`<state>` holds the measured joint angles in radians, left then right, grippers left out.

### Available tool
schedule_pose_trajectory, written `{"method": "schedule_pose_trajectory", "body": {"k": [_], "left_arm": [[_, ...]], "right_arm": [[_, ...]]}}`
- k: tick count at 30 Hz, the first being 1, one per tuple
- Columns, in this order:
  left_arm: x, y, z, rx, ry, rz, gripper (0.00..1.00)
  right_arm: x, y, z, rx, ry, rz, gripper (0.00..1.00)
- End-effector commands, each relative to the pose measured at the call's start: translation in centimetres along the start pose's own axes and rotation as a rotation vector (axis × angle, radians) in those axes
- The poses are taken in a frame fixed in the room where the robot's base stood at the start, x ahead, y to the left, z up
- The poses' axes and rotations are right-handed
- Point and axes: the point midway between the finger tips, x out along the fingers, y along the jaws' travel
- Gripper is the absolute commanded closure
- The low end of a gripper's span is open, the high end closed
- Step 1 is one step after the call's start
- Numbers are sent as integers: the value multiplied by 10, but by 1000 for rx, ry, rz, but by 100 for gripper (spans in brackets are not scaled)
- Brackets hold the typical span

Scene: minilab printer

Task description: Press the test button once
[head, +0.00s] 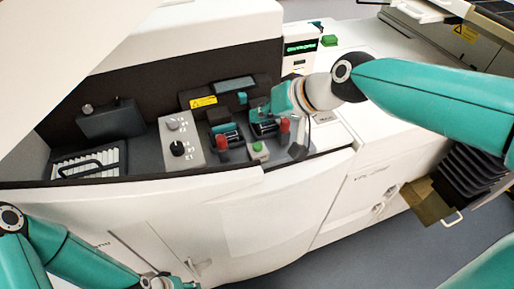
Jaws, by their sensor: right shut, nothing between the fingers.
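A small green button (257,147) sits on a pale block at the front edge of the printer's dark deck. A larger green button (330,41) stands at the back, beside the lit green display. I cannot read which one is labelled test. My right gripper (297,149) reaches down over the deck, just right of the small green button. It is shut and empty; its fingers look apart from the button, though contact is hard to judge. My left gripper (170,283) is low at the bottom edge, in front of the white cabinet, partly cut off.
Two red-ended dark units (225,137) stand on the deck close to the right gripper. A grey panel with knobs (180,143) is left of them, and a slotted rack (88,163) is further left. A white lid overhangs the upper left.

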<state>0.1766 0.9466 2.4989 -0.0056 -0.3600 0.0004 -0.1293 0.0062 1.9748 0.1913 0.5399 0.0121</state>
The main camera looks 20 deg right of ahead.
Motion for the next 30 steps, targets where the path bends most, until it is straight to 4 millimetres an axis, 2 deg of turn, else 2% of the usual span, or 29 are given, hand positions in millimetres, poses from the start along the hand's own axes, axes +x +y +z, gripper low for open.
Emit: {"method": "schedule_pose_trajectory", "body": {"k": [1, 12, 30], "left_arm": [[10, -4, 0, 0, 0, 0, 60], [47, -17, 0, 0, 0, 0, 60], [50, -18, 0, 0, 0, 0, 60]], "right_arm": [[9, 7, 6, 1, -1, 0, 100], [39, 30, 29, 1, 1, 1, 100], [42, 32, 31, 1, 1, 1, 100]]}}
